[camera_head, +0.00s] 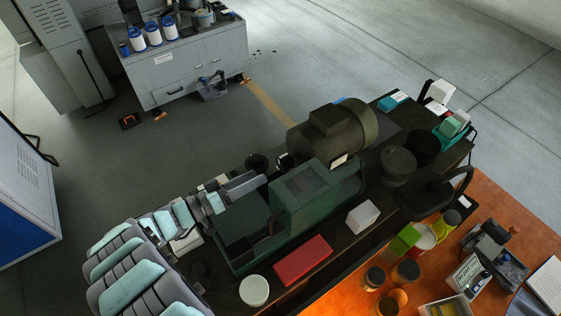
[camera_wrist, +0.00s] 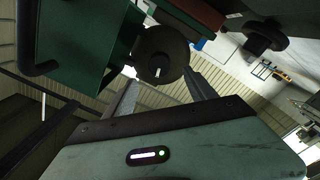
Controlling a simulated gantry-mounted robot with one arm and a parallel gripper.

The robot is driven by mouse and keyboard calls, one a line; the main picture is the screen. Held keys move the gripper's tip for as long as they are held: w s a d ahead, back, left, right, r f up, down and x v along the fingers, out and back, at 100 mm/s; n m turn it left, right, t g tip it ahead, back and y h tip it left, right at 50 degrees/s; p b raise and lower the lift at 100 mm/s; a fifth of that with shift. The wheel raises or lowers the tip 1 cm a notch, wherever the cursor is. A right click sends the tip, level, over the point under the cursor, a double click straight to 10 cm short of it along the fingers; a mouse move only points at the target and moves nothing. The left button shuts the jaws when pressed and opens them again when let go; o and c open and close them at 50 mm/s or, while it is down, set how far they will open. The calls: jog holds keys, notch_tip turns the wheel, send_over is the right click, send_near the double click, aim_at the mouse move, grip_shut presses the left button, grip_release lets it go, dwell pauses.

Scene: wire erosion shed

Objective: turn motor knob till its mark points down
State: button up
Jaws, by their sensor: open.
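A dark round knob (camera_wrist: 161,54) with a short pale mark near its lower edge shows in the wrist view. My gripper (camera_wrist: 163,80) is open, with one finger on either side of the knob's lower part. I cannot tell whether the fingers touch it. In the head view my gripper (camera_head: 258,182) reaches in from the lower left, beside the green machine (camera_head: 315,190). The knob cannot be made out clearly there. The olive motor (camera_head: 335,130) sits behind the green machine.
A dark round part (camera_head: 257,163) stands just behind my gripper. A second dark knob-like part (camera_wrist: 265,38) is at right in the wrist view. A red box (camera_head: 302,260), a white round container (camera_head: 254,291) and a white box (camera_head: 362,216) lie along the bench front.

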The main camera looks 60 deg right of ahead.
aim_at(280, 165)
jog(key=p+x, duration=0.3)
jog(key=x, duration=0.6)
jog(key=shift+s+d+r, duration=0.1)
jog(key=shift+d, duration=0.15)
jog(key=shift+c, duration=0.2)
jog(key=c, duration=1.3)
